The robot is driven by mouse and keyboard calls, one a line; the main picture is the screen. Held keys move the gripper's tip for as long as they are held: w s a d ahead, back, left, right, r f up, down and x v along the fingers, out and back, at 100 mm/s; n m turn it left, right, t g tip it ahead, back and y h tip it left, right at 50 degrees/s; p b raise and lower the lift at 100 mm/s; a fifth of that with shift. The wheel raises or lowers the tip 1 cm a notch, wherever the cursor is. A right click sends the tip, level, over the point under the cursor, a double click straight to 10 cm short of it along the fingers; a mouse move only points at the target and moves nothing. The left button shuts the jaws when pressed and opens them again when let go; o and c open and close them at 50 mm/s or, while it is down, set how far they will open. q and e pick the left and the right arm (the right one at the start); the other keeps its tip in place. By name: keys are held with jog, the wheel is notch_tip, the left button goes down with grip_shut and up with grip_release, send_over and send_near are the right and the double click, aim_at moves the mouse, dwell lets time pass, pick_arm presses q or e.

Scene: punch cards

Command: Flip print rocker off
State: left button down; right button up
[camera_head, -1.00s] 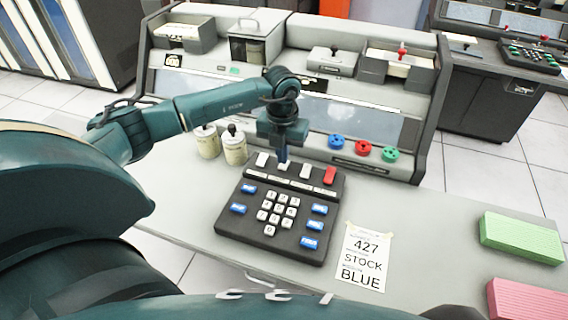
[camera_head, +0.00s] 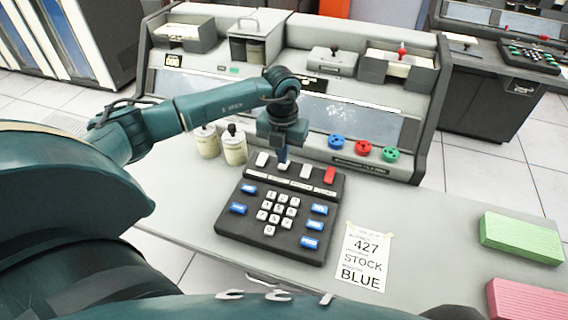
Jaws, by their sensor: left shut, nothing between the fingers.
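The dark keypad unit (camera_head: 234,223) lies on the light desk. Along its back edge is a row of rocker switches: a white one (camera_head: 262,159), a second mostly hidden behind my gripper, a third white one (camera_head: 307,171) and a red one (camera_head: 330,175). Their labels are too small to read, so I cannot tell which is the print rocker. My left gripper (camera_head: 283,163) is shut and empty, pointing down at the second rocker from the left. I cannot tell whether it touches it. My right gripper is not in view.
A paper note (camera_head: 364,258) reading "427 STOCK BLUE" lies right of the keypad. Two cream jars (camera_head: 234,148) stand behind it on the left. Blue, red and green knobs (camera_head: 363,148) sit behind. A green card stack (camera_head: 522,236) and a pink one (camera_head: 528,299) lie at right.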

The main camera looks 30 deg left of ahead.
aim_at(282, 166)
pick_arm(q)
jog(key=shift+f+b, duration=0.8)
jog(key=shift+f, duration=0.25)
dwell(0.6)
jog(key=shift+r, duration=0.15)
jog(key=shift+r+p, duration=2.75)
jog(key=shift+r, duration=0.7)
jog(key=shift+s+f, duration=0.1)
jog(key=shift+f, duration=0.05)
